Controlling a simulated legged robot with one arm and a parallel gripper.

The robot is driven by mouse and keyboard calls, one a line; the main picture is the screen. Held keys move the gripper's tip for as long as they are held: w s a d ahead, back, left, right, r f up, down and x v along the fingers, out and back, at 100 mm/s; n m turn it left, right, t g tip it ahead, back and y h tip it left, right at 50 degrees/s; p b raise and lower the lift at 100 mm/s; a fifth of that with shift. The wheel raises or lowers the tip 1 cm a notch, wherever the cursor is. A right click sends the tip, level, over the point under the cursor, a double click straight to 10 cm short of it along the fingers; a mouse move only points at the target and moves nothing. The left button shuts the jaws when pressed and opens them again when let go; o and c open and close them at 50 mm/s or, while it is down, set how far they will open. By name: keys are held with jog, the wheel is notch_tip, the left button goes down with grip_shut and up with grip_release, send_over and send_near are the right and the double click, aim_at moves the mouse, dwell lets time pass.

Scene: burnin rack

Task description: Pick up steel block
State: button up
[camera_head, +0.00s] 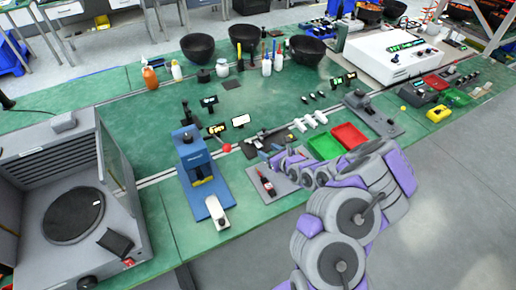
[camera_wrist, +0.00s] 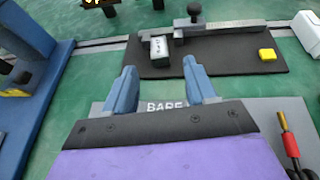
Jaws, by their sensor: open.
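The steel block (camera_wrist: 160,48) is a small grey metal piece on a black plate (camera_wrist: 232,62) in the wrist view. It sits near the plate's left part, beside a dark clamp-like fixture (camera_wrist: 197,25). My gripper (camera_wrist: 160,68) is open and empty, its two blue-grey fingers apart. In the picture the block appears just beyond the gap between the fingertips, and nothing touches it. In the head view my gripper (camera_head: 273,158) is over the green bench, close to the black plate (camera_head: 275,140). The block is too small there to tell clearly.
A yellow piece (camera_wrist: 266,54) lies on the plate's right part. A grey mat (camera_wrist: 262,108) with lettering lies under my gripper. A blue press (camera_head: 196,170) stands left on the bench; green (camera_head: 325,146) and red (camera_head: 349,135) trays lie right. The bench's back middle is mostly clear.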

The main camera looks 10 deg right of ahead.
aim_at(260, 146)
jog(key=shift+w+a+f, duration=0.15)
jog(key=shift+w+a, duration=0.05)
jog(key=shift+w, duration=0.2)
jog(key=b+x, duration=0.2)
jog(key=x, duration=0.1)
jog(key=shift+w+f, duration=0.15)
jog(key=shift+f, duration=0.05)
jog(key=shift+w+a+f, duration=0.1)
jog(key=shift+w+a, duration=0.25)
jog(key=shift+w, duration=0.35)
jog(key=shift+c, duration=0.5)
grip_shut()
